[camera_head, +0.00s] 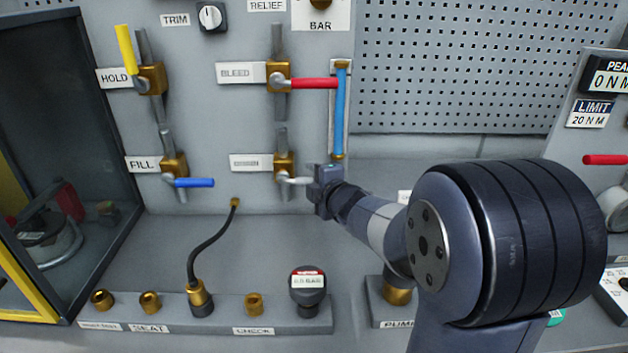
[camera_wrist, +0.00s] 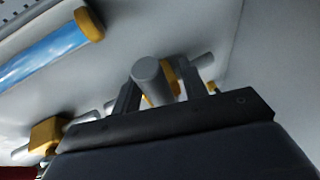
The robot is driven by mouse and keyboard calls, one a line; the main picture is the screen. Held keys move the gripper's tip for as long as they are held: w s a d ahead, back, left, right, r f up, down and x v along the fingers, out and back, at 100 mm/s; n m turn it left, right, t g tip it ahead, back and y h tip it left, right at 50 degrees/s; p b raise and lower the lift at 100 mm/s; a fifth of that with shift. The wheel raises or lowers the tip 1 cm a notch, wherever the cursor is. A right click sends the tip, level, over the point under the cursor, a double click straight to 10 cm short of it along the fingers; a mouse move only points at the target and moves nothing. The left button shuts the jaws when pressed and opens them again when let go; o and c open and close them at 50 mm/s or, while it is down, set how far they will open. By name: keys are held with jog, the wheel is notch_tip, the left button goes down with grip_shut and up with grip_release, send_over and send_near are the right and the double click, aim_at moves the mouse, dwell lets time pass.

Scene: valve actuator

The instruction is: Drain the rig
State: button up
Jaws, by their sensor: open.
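The drain valve (camera_head: 284,166) is a brass body on the grey panel, below the bleed valve; its label is too blurred to read for certain. Its pale grey lever (camera_head: 294,180) points right, roughly level. My gripper (camera_head: 313,182) is at the lever's free end. In the wrist view the grey round end of the lever (camera_wrist: 152,72) shows between the two dark fingers of my open gripper (camera_wrist: 160,80). I cannot tell whether either finger touches it. A sight tube (camera_head: 340,112) with blue liquid stands upright just above my gripper.
The bleed valve's red lever (camera_head: 312,83) points right, above. The fill valve's blue lever (camera_head: 194,182) points right; the hold valve's yellow lever (camera_head: 125,48) points up. A black hose (camera_head: 208,243) and a shelf of fittings (camera_head: 225,312) lie below. A dark cabinet (camera_head: 60,130) stands left.

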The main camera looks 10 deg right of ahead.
jog(key=shift+c, duration=0.4)
grip_shut()
jog(key=shift+r, duration=0.15)
notch_tip(320, 180, up, 7)
jog(key=n+g+h+p, duration=0.3)
jog(key=n+h+p, duration=0.4)
jog(key=n+h, duration=0.3)
send_over(287, 178)
jog(key=shift+w+n+y, duration=0.25)
jog(key=shift+n+y, duration=0.25)
jog(key=shift+y, duration=0.2)
dwell(0.5)
